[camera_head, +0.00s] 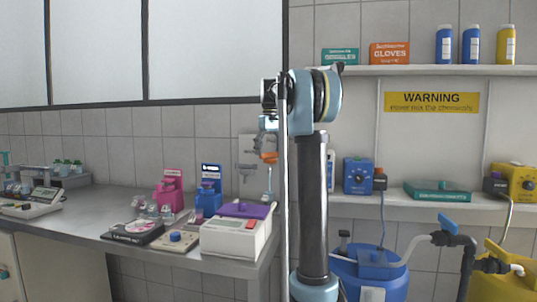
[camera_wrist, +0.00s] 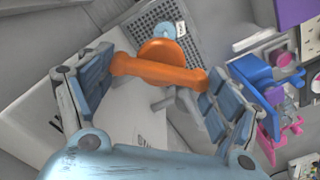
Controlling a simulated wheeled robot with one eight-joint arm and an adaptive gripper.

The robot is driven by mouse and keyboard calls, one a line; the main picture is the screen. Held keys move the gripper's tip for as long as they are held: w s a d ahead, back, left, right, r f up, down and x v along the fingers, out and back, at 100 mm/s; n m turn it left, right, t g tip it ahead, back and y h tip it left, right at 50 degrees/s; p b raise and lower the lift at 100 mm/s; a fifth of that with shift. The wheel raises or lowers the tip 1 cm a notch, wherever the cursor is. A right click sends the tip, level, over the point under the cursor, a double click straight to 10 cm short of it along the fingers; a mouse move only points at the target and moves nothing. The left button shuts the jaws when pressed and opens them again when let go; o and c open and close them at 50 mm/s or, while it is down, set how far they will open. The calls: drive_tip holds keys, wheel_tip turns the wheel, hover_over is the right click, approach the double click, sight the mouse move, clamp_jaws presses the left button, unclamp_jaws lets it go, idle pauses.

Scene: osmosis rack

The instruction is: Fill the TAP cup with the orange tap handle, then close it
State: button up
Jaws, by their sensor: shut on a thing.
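The orange tap handle (camera_wrist: 160,68) lies between the two fingers of my gripper (camera_wrist: 155,80) in the wrist view, and the gripper is shut on it. In the head view the orange handle (camera_head: 269,157) shows just below my gripper (camera_head: 268,143), partly hidden by my arm. A grey tap pipe (camera_wrist: 172,98) shows under the handle in the wrist view. A light-blue round thing (camera_wrist: 167,28), perhaps the TAP cup, is partly hidden behind the handle, over a dark perforated grid. Its label and water level cannot be made out.
A white device with a purple top (camera_head: 236,229), a blue rack (camera_head: 209,192) and a pink rack (camera_head: 169,189) stand on the bench left of my arm. To the right are a shelf with a blue pump (camera_head: 358,175) and a blue drum (camera_head: 369,272) below.

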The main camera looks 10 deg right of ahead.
drive_tip(key=m, duration=0.5)
drive_tip(key=shift+m, duration=0.4)
drive_tip(key=m, duration=0.4)
drive_tip(key=shift+m, duration=0.3)
drive_tip(key=o, duration=1)
drive_tip(key=shift+r, duration=0.1)
wheel_tip(320, 180, up, 12)
drive_tip(key=shift+w+f, duration=0.1)
drive_tip(key=shift+f, duration=0.05)
idle(0.5)
